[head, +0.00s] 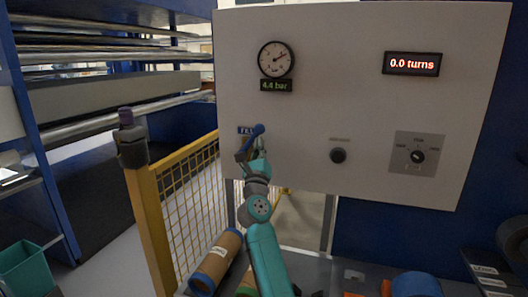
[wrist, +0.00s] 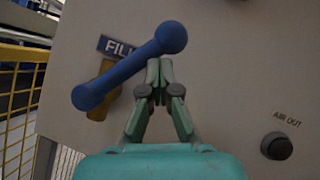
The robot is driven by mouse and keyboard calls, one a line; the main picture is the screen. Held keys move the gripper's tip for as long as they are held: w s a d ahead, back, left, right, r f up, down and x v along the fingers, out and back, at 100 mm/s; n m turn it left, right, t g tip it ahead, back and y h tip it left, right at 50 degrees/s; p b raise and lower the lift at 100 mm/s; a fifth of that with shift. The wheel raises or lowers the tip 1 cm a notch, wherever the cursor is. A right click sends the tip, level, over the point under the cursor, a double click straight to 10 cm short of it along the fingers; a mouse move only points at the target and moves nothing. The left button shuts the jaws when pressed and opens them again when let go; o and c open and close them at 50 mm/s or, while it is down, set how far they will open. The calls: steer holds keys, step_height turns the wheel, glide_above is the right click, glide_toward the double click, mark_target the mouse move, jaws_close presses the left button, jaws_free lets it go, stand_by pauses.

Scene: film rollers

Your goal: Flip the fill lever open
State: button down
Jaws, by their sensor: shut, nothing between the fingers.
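The fill lever (wrist: 128,68) is a blue bar with round ends, tilted up to the right in the wrist view, in front of a brown mount and partly over the FILL label (wrist: 113,46). In the head view the lever (head: 254,132) sits at the lower left of the white panel. My gripper (wrist: 160,66) is shut and empty. Its fingertips are just below the lever's upper right end; I cannot tell whether they touch it. In the head view my gripper (head: 254,152) covers part of the mount.
The white panel (head: 330,100) also carries a gauge (head: 276,60) above a 4.4 bar readout, a 0.0 turns display (head: 411,63), a black AIR OUT knob (wrist: 276,146) and a rotary switch (head: 418,155). A yellow mesh fence (head: 190,190) stands left. Rolls (head: 216,262) lie below.

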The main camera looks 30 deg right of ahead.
steer(key=shift+w+a+r, duration=0.3)
steer(key=shift+w+r, duration=0.1)
steer(key=shift+r, duration=0.15)
steer(key=shift+w+a+r, duration=0.3)
steer(key=shift+w+r, duration=0.1)
steer(key=shift+r, duration=0.15)
steer(key=shift+w+a+r, duration=0.5)
steer(key=shift+w+a, duration=0.1)
steer(key=shift+w, duration=0.25)
